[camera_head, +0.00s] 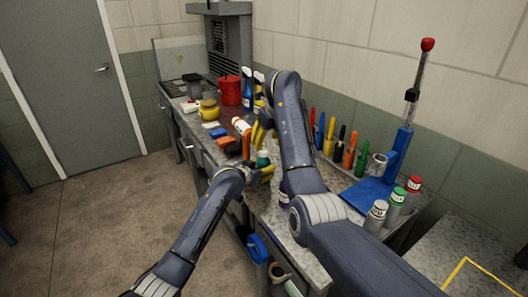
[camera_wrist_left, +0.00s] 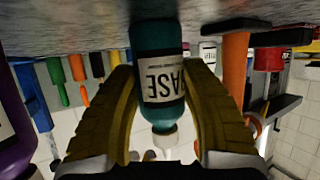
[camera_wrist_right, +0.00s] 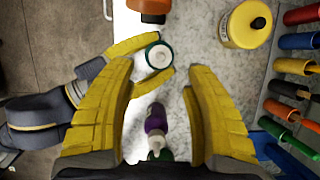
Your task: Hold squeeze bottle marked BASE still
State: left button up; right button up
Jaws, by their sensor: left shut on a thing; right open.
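The squeeze bottle marked BASE is teal with a white label and white top; it shows upside down in the left wrist view (camera_wrist_left: 155,42). It stands upright on the bench, small in the head view (camera_head: 263,158) and from above in the right wrist view (camera_wrist_right: 158,56). My left gripper (camera_head: 265,173) is shut on it, one yellow finger on each side. My right gripper (camera_wrist_right: 158,78) is open and empty above the bench, with the bottle's top showing between and beyond its fingers. Its fingers in the head view (camera_head: 256,134) are partly hidden by my right arm.
A purple bottle with a white nozzle (camera_wrist_right: 155,120) stands near the BASE bottle. A yellow container with a black knob (camera_wrist_right: 243,24) and a row of coloured handles (camera_head: 339,146) line the wall side. A blue stand (camera_head: 375,190) and capped cans (camera_head: 394,205) occupy the near end.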

aim_at(264, 150)
jog(key=shift+x, duration=3)
jog(key=shift+c, duration=0.3)
grip_shut()
